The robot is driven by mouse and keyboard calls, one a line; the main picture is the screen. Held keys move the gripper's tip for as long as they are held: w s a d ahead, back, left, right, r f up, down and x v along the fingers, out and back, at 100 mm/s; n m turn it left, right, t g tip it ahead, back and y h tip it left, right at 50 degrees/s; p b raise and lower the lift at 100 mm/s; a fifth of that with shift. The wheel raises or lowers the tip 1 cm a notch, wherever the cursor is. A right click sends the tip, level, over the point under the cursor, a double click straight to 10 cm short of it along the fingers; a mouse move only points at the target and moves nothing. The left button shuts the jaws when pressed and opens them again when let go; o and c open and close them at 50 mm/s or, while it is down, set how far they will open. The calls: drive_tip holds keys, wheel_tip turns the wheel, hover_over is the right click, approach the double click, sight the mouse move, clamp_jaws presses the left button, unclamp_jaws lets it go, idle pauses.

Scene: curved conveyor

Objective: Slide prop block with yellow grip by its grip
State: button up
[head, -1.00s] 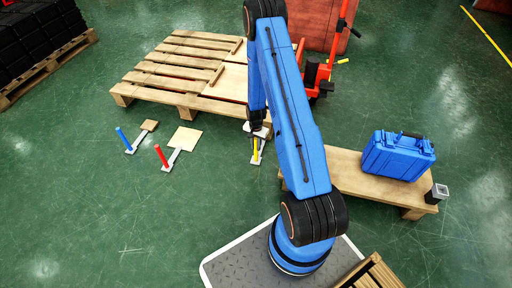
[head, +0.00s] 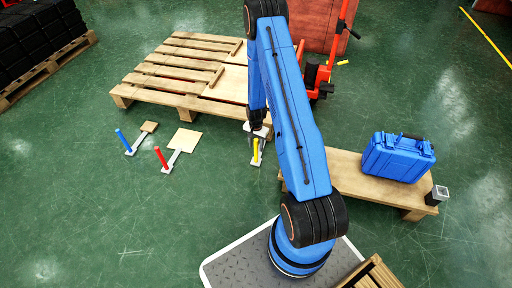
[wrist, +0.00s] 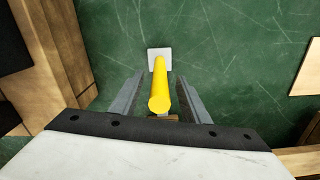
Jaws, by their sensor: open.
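The prop block's yellow grip (head: 255,150) stands upright on a small pale base (head: 257,161) on the green floor, by the near corner of the pallet. In the wrist view the yellow grip (wrist: 160,88) stands between the two grey fingers of my gripper (wrist: 157,92), with a visible gap on each side. The fingers are open and do not appear to touch it. The white base (wrist: 158,53) shows beyond the grip's foot. The block itself is mostly hidden behind my gripper and arm in the head view.
Props with a red grip (head: 161,158) and a blue grip (head: 123,140) stand to the left. A wooden pallet (head: 165,88) lies just behind. A low wooden bench (head: 345,168) with a blue case (head: 398,157) is at right. Open floor lies at front left.

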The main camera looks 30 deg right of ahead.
wheel_tip(320, 180, up, 16)
drive_tip(key=shift+r, duration=0.15)
idle(0.5)
idle(0.4)
drive_tip(key=s+a+r+n+t, duration=0.1)
drive_tip(key=s+a+r+n, duration=0.15)
drive_tip(key=r, duration=0.75)
drive_tip(key=s+a+r+n, duration=0.1)
drive_tip(key=s+a+r, duration=0.3)
drive_tip(key=r, duration=0.6)
drive_tip(key=s+a+r+n+t, duration=0.1)
drive_tip(key=s+a+r+n, duration=0.2)
drive_tip(key=r, duration=0.6)
drive_tip(key=s+a+r+n+t, duration=0.1)
drive_tip(key=s+a+r, duration=0.2)
drive_tip(key=s, duration=0.5)
drive_tip(key=s+a+r+n+t, duration=0.1)
drive_tip(key=s+a+r+n, duration=0.1)
drive_tip(key=s+r, duration=0.4)
drive_tip(key=s+a+r+n, duration=0.2)
drive_tip(key=s+a+r, duration=0.2)
drive_tip(key=s, duration=0.8)
drive_tip(key=shift+a+r+t, duration=0.2)
drive_tip(key=shift+r+t, duration=0.2)
drive_tip(key=shift+r, duration=0.2)
